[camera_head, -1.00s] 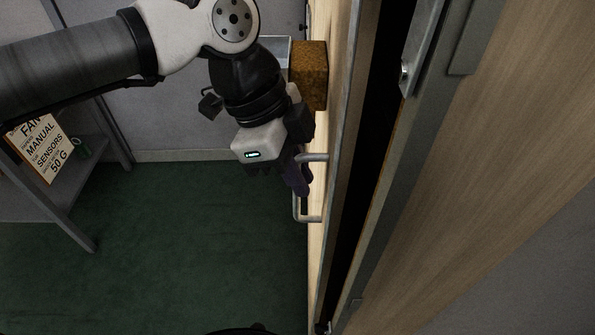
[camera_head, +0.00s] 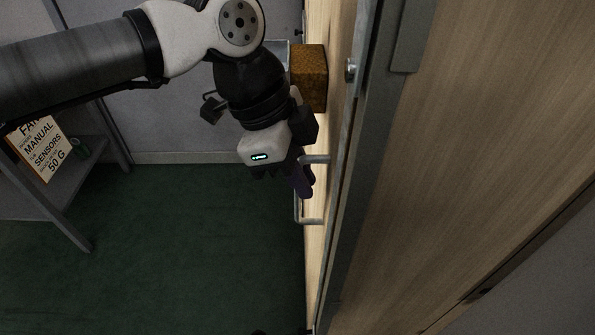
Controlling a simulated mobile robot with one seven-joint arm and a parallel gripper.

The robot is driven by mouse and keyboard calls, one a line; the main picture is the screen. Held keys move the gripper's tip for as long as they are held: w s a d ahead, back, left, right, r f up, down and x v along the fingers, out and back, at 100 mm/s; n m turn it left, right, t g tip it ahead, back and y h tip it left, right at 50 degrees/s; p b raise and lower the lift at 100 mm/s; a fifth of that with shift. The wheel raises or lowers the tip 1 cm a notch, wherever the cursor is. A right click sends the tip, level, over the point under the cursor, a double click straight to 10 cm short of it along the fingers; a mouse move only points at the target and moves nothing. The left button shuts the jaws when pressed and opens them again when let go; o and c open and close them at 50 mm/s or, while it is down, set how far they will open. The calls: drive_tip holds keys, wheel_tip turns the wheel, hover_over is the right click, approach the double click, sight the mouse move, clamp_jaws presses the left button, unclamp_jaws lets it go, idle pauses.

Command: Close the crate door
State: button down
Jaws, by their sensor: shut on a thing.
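The crate door (camera_head: 319,240) is a pale wooden panel seen almost edge-on, with a grey metal edge. A U-shaped metal handle (camera_head: 310,221) stands out from its left face. My gripper (camera_head: 303,187) is at the handle, with its dark purple fingers shut on the handle's bar. The fingers hide part of the bar. The door's edge lies against the metal-edged frame of the wooden crate (camera_head: 470,130) on the right, and no dark gap shows between them from this view.
A brown rough block (camera_head: 309,77) sits beside the door above the handle. A grey shelf (camera_head: 50,195) with a lettered sign (camera_head: 43,148) stands at the left. The green floor (camera_head: 190,240) between is clear.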

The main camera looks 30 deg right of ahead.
drive_tip(key=c, duration=1.5)
unclamp_jaws()
drive_tip(key=shift+s+d+r, duration=0.1)
drive_tip(key=shift+s+d, duration=0.25)
drive_tip(key=shift+d, duration=0.2)
drive_tip(key=shift+w, duration=0.1)
drive_tip(key=shift+a, duration=0.1)
drive_tip(key=p+v, duration=0.1)
drive_tip(key=v, duration=1.2)
drive_tip(key=shift+w+a+r, duration=0.15)
drive_tip(key=shift+a+r, duration=0.05)
drive_tip(key=shift+r, duration=0.05)
drive_tip(key=shift+f, duration=0.1)
